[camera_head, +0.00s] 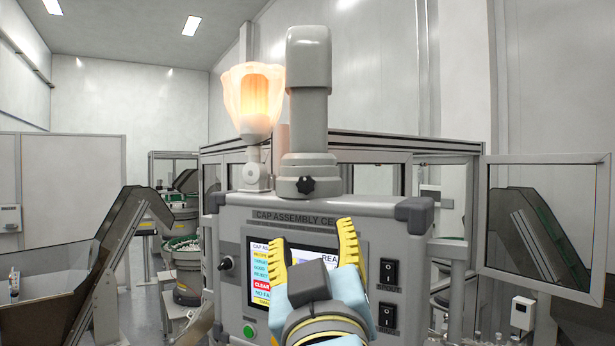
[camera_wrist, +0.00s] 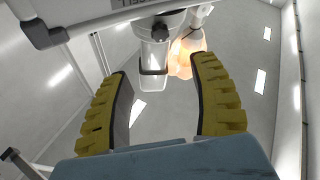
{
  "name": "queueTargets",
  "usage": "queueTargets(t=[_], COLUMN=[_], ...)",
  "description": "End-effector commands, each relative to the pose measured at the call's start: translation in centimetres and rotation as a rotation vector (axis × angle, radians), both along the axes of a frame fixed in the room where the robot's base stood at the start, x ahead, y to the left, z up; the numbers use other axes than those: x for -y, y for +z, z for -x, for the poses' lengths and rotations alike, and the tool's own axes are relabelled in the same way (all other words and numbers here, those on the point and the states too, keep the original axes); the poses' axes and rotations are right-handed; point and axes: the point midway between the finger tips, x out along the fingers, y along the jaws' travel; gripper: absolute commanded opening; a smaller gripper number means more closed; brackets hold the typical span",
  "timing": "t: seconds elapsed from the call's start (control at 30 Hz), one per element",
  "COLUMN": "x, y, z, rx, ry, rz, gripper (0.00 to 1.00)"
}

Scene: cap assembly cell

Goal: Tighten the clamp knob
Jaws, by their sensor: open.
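The black star-shaped clamp knob (camera_head: 305,185) sits on the front of the collar at the foot of a thick grey post (camera_head: 308,122), on top of the control cabinet. My gripper (camera_head: 312,245) has yellow ribbed fingers spread apart with nothing between them. In the head view it is below the knob, in front of the cabinet's screen, and apart from the knob. In the wrist view the open fingers (camera_wrist: 160,70) point toward the grey post (camera_wrist: 155,50).
A lit lamp under a wrinkled translucent cover (camera_head: 254,95) stands left of the post. The cabinet front carries a screen (camera_head: 263,270), black rocker switches (camera_head: 389,271), a green button (camera_head: 249,330) and a small black side knob (camera_head: 226,263). An open framed door (camera_head: 540,225) stands at right.

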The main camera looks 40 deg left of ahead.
Motion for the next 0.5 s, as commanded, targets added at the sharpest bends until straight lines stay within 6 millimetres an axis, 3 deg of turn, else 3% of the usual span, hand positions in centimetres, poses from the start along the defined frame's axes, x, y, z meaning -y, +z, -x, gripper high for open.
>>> queueTargets(t=[0.5], x=[-2.5], y=[1.8], z=[-2.3], rx=[-0.001], ry=[0.001], rz=[0.001], gripper=[0.62])
